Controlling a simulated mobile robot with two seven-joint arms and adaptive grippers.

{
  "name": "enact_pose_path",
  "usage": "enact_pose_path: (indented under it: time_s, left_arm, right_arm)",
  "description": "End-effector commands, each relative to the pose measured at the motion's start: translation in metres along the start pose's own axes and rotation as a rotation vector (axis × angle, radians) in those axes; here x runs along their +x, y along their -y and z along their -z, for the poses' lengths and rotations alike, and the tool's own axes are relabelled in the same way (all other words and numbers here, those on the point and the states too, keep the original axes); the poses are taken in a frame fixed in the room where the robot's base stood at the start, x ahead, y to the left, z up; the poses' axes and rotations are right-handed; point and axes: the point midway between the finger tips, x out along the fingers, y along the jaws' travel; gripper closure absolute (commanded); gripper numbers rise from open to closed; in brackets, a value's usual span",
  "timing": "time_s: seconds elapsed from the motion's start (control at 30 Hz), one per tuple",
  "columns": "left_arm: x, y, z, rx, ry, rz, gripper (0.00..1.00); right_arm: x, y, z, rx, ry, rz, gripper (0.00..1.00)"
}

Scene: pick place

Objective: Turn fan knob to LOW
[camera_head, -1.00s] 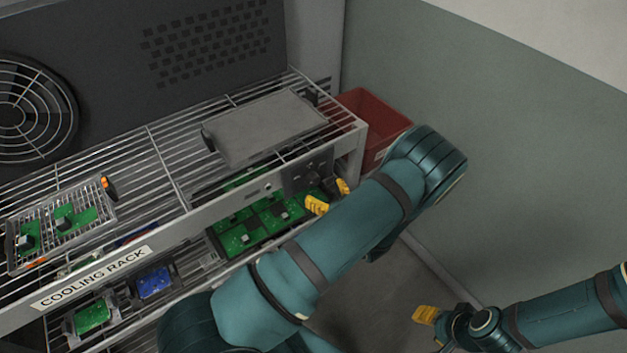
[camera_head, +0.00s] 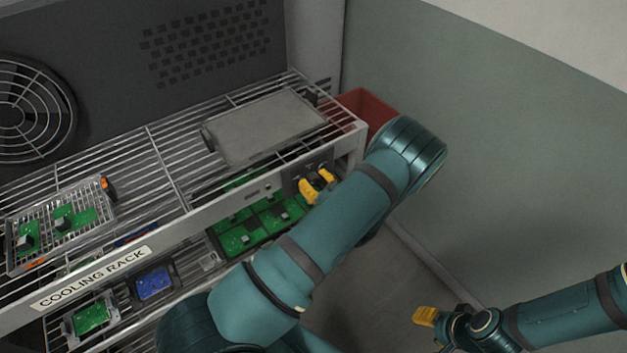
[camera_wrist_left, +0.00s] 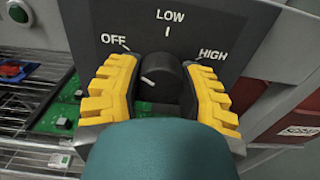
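The fan knob (camera_wrist_left: 168,84) is a dark round dial on a dark grey panel (camera_wrist_left: 235,25) marked OFF, LOW and HIGH. Its white pointer line sits at the knob's left side, toward OFF. My left gripper (camera_wrist_left: 163,88) has its yellow fingers on either side of the knob, with no clear gap at the tips; it looks shut on it. In the head view the left gripper (camera_head: 318,184) is at the panel (camera_head: 308,172) on the rack's right end, and the fingers hide most of the knob. My right gripper (camera_head: 425,316) hangs low at right, away from the rack; only one yellow finger shows clearly.
The cooling rack (camera_head: 170,222) has wire shelves with several circuit boards and a grey plate (camera_head: 265,126) on top. A red bin (camera_head: 366,110) stands beyond the rack's right end. A round fan grille (camera_head: 22,112) is at far left. Floor space at right is clear.

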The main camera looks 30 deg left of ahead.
Motion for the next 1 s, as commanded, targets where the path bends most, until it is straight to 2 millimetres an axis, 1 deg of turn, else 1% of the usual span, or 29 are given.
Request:
enact_pose_path:
  time_s: [0.27,0.47,1.0]
  left_arm:
    - [0.0,0.0,0.0,0.033,0.001,0.001,0.97]
    - [0.0,0.0,-0.001,0.133,0.001,0.001,0.97]
    - [0.0,0.0,-0.001,0.621,0.002,0.001,0.97]
  right_arm:
    - [-0.002,0.001,0.001,0.0,-0.001,0.0,0.53]
    - [-0.006,0.002,0.002,0.001,-0.005,0.0,0.53]
    - [-0.023,0.009,0.01,0.007,-0.022,-0.002,0.53]
